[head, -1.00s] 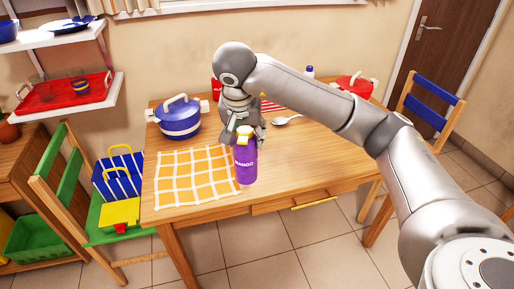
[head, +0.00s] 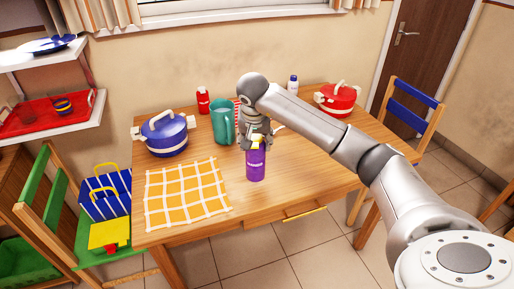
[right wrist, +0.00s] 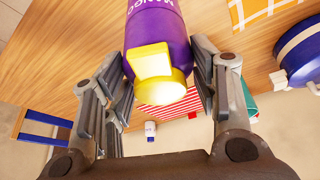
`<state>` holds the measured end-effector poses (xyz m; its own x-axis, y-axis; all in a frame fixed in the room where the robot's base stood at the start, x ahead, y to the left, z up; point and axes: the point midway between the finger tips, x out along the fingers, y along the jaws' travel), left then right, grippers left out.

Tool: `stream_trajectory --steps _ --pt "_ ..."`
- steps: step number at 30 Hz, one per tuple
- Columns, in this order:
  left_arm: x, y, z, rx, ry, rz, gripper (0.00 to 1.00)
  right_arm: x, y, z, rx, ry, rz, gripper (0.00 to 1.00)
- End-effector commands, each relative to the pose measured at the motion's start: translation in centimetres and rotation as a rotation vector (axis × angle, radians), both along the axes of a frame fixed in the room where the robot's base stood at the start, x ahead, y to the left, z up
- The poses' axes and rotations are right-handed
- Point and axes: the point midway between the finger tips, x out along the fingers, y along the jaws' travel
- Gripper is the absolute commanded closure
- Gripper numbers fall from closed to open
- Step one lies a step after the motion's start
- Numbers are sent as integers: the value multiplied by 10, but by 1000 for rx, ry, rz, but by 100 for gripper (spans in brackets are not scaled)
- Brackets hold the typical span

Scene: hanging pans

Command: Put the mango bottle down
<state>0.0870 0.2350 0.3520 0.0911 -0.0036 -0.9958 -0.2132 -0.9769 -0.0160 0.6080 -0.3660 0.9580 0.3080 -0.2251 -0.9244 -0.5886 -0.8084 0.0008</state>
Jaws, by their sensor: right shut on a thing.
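The mango bottle (head: 256,165) is purple with a yellow cap and stands upright near the table's front edge, right of the checked cloth. My right gripper (head: 257,142) is around its upper part from above and shut on it. I cannot tell whether the bottle's base touches the wooden table (head: 205,232). In the right wrist view the bottle (right wrist: 160,28) is between the two fingers of the gripper (right wrist: 158,62), with its yellow cap towards the camera. My left gripper is not in view.
The orange checked cloth (head: 187,193) lies left of the bottle. A blue pot (head: 164,136), a teal pitcher (head: 222,122), a red bottle (head: 203,100), a white bottle (head: 293,85) and a red pot (head: 338,97) stand farther back. The table right of the bottle is clear.

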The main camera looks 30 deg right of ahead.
Motion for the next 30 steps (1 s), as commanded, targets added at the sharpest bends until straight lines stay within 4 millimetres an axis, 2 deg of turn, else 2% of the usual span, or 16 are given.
stream_trajectory --steps 6,13,26,27,30 --pt "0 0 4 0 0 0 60 6 -12 -16 1 2 -2 84" --pt "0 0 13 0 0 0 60 6 -10 -41 1 2 0 84" --pt "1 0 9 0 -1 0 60 6 -10 -48 -1 -2 1 84" --pt "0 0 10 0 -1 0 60 6 -10 -48 0 -1 1 43" --pt "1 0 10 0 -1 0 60 6 -10 -47 0 -1 1 30"
